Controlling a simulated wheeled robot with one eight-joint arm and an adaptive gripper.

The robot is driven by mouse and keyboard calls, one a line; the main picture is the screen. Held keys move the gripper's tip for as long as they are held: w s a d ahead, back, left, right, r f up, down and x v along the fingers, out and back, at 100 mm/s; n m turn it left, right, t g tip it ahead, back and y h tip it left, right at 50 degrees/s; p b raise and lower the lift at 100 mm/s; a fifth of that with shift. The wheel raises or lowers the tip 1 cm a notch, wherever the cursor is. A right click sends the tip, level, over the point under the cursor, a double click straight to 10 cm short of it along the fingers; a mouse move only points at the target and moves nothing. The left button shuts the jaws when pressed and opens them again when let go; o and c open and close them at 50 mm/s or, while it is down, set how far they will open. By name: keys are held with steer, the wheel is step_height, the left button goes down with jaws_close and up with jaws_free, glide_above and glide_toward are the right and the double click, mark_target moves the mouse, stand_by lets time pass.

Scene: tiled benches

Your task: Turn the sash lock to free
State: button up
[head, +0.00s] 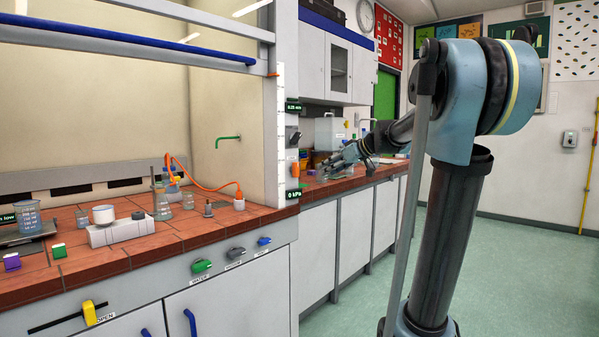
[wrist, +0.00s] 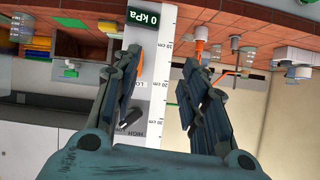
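No sash lock label is readable. On the white post at the hood's right edge, a small orange part (head: 295,169) sits above the 0 kPa display (head: 298,194); I cannot tell whether it is the sash lock or how it is turned. A dark knob (head: 293,136) on a grey plate is higher up; in the wrist view this knob (wrist: 131,118) has LOW and HIGH labels. My gripper (head: 326,168) is right of the post. In the wrist view my gripper (wrist: 162,62) is open and empty, its fingers apart before the post. The left finger hides most of the orange part.
A raised sash with a blue bar (head: 110,35) tops the hood. Glassware, an orange hose (head: 205,188) and a hotplate (head: 122,231) stand on the tiled bench. A yellow slider (head: 89,312) labelled OPEN and several valve knobs (head: 201,266) are on the front panel. Floor is clear at right.

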glide_toward(298, 168)
steer(key=shift+n+t+y, duration=0.4)
steer(key=x, duration=0.6)
steer(key=f+x, duration=0.1)
steer(key=x, duration=0.2)
steer(key=shift+a, duration=0.1)
